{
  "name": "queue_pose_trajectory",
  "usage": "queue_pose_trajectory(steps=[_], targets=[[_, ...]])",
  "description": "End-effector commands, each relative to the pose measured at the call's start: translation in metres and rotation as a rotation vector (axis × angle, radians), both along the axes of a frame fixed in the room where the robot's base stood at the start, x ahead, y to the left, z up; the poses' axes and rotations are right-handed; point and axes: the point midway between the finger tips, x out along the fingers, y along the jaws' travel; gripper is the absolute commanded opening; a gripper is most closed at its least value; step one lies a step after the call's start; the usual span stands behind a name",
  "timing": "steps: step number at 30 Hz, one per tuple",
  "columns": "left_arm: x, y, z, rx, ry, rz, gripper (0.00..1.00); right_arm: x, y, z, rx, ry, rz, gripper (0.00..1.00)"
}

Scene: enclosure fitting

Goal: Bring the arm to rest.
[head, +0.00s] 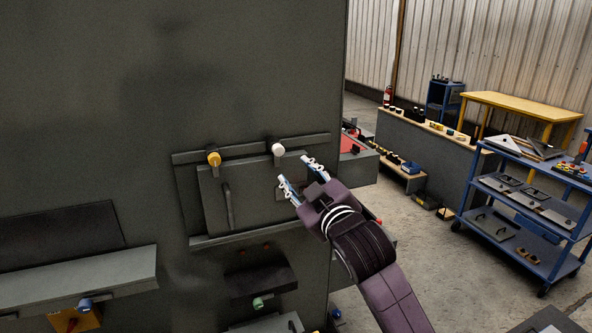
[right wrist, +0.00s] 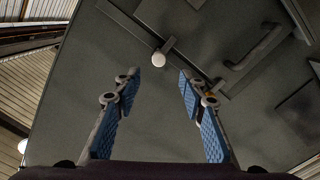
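My right gripper (head: 301,178) is in front of the grey enclosure (head: 250,70), just right of and below the white knob (head: 278,149). In the right wrist view its two blue-padded fingers (right wrist: 160,98) stand wide apart with nothing between them. The white knob (right wrist: 159,59) shows beyond the fingertips, apart from them. A panel (head: 255,195) with a bar handle (head: 228,206) sits on the enclosure's face under the white knob and a yellow knob (head: 214,158). My left gripper is not in either view.
Below the panel are a dark block with a green knob (head: 258,303) and a ledge (head: 80,280) with a blue knob (head: 85,305). On the right stand a blue cart (head: 530,215) with parts, a grey bench (head: 420,150) and a yellow table (head: 520,105). Open floor lies between.

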Motion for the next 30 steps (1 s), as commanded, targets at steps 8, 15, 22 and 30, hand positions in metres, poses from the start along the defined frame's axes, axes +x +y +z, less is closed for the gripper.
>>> queue_pose_trajectory(steps=[8,15,22,30], targets=[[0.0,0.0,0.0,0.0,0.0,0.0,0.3,-0.043,-0.033,-0.122,0.073,0.274,-0.07,0.38],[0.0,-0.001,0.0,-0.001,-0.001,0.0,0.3,-0.147,-0.083,-0.266,0.153,0.657,-0.206,0.38],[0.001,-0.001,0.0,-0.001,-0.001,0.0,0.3,-0.269,-0.124,-0.353,0.192,0.974,-0.35,0.38],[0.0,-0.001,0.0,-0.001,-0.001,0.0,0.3,-0.373,-0.153,-0.393,0.199,1.204,-0.474,0.38]])
